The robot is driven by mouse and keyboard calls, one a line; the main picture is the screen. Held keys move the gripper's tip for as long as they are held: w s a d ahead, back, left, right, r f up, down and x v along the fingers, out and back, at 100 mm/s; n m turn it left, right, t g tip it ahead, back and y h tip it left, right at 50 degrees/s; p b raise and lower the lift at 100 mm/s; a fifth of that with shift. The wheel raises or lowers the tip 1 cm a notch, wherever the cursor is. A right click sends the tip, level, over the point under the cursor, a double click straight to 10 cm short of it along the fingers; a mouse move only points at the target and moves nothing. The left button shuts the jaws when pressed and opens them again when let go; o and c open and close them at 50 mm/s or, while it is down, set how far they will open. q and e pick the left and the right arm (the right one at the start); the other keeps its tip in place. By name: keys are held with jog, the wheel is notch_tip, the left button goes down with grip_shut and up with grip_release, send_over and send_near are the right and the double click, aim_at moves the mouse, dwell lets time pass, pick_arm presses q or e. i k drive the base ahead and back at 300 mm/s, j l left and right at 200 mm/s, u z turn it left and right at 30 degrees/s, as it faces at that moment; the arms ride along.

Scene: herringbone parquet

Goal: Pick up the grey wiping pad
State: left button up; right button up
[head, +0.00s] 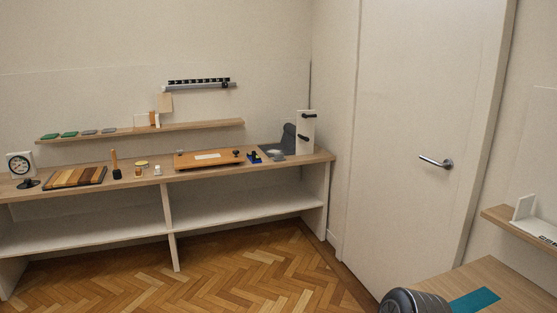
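Several small flat pads lie in a row on the left part of the wall shelf (200,126) in the head view. The two at the left look green; a grey pad (88,131) and another grey pad (108,130) lie to their right. They are small and far off, so I cannot tell whether either is the wiping pad.
Below the shelf is a long wooden counter (305,160) with a clock (20,164), a striped board (75,178), a brush (115,166) and an orange-brown board (190,165). Parquet floor before it is clear. A closed door (420,110) and a table (500,288) are right.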

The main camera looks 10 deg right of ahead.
aim_at(277, 157)
jog(key=i+l+u, duration=0.1)
jog(key=i, duration=0.4)
jog(key=i+l+u, duration=0.15)
jog(key=i+l, duration=0.15)
jog(key=i, duration=0.15)
jog(key=i+l+u, duration=0.1)
jog(key=i+l, duration=0.2)
jog(key=i, duration=0.15)
jog(key=i+l+u, duration=0.35)
jog(key=i+l, duration=0.3)
jog(key=i, duration=0.2)
jog(key=i+l+u, duration=0.35)
jog(key=i+l, duration=0.45)
jog(key=l+u, duration=0.15)
jog(key=l, duration=0.55)
jog(key=l+u, duration=0.15)
jog(key=l, duration=0.6)
jog(key=k+l+u, duration=0.15)
jog(key=l, duration=0.55)
